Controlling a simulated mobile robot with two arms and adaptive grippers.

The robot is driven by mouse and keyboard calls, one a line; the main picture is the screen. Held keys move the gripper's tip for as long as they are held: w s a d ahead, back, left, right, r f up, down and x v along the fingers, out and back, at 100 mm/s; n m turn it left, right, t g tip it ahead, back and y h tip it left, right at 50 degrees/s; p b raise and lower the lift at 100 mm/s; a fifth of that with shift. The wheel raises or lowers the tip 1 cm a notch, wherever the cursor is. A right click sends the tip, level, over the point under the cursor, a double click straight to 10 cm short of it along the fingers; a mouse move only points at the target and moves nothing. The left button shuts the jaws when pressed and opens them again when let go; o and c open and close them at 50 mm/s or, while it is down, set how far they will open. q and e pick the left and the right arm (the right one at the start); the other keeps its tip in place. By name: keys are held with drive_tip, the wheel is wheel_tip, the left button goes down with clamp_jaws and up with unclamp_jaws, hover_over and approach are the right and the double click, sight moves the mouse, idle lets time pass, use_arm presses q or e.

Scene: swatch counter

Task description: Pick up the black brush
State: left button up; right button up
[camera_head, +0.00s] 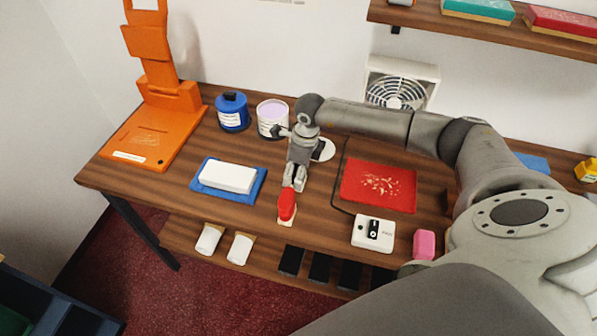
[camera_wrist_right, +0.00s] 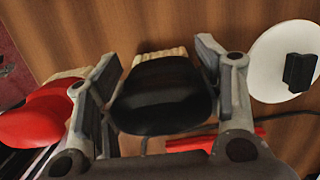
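The black brush (camera_wrist_right: 165,98), a rounded black body with pale bristles, shows in the right wrist view between the fingers of my right gripper (camera_wrist_right: 160,75). The fingers stand on both sides of it, apart; whether they touch it is hard to tell. In the head view my right gripper (camera_head: 295,178) points down at the table, and I cannot make out the black brush there. A red brush (camera_head: 287,205) with pale bristles lies just in front of the gripper; it also shows left of the fingers in the right wrist view (camera_wrist_right: 40,115). My left gripper is not in view.
A white disc with a black knob (camera_wrist_right: 285,62) lies beside the gripper. A blue can (camera_head: 232,112), a lilac-topped tub (camera_head: 272,118), a white block (camera_head: 228,178) on blue, a red mat (camera_head: 378,187) and a white switch box (camera_head: 360,232) share the wooden table.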

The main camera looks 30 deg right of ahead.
drive_tip(key=c, duration=0.4)
wheel_tip(320, 180, up, 10)
drive_tip(key=b, duration=0.3)
drive_tip(key=o, duration=0.5)
drive_tip(key=c, duration=0.4)
